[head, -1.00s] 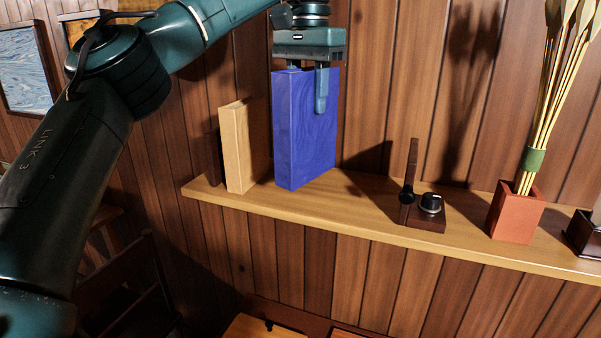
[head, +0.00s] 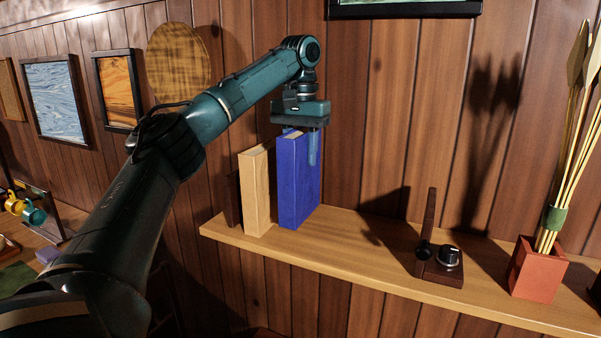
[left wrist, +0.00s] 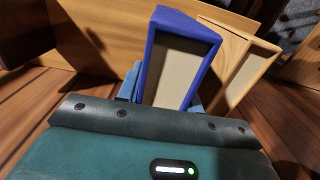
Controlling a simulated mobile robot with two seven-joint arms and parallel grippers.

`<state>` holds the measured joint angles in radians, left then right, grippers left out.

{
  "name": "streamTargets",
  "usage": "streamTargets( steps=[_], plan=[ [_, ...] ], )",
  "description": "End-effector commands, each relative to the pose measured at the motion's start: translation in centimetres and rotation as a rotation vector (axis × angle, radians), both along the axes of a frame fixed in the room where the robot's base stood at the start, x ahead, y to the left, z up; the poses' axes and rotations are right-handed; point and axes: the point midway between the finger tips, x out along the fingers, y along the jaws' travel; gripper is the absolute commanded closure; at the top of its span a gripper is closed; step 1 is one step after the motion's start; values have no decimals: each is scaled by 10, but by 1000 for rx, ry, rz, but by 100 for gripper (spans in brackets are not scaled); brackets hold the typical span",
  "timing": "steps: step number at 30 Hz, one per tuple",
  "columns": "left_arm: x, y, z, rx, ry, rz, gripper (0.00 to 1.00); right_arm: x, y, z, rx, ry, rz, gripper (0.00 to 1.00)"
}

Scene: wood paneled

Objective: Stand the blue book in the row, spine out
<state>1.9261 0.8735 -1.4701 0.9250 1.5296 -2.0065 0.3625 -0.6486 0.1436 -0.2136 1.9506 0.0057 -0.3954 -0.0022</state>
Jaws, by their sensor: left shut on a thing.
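The blue book (head: 300,182) stands upright on the wooden shelf (head: 350,228), or just above it; I cannot tell if its bottom touches. Its spine side faces out from the wall. My left gripper (head: 304,148) is above it, shut on its top part, with one finger down the right cover. In the left wrist view the blue book (left wrist: 155,60) is between the fingers. A tan book (head: 257,190) stands upright just left of it, with a narrow gap at the front. A dark brown upright piece (head: 233,200) is left of the tan book. My right gripper is not in view.
To the right on the shelf are a dark stand with a black knob (head: 449,257) and a red pot (head: 538,270) holding tall stems. The shelf between the blue book and the stand is clear. The panelled wall is close behind.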

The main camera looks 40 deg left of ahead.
Motion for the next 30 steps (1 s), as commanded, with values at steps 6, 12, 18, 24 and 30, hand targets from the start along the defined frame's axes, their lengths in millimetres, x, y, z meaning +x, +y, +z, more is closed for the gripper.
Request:
streamTargets(
  steps=[6, 12, 18, 24, 30],
  plan=[
    [-1, 1, -28, 3, 0, 1, 100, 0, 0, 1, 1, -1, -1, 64],
    [0, 0, -41, 1, -3, 1, 100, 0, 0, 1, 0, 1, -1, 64],
    [0, 0, -42, 0, -2, 1, 100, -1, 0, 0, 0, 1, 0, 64],
    [0, 0, -44, -1, -1, 1, 56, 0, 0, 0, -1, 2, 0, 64],
    [0, 0, -44, 0, -1, 1, 42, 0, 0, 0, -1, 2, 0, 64]
  ],
)
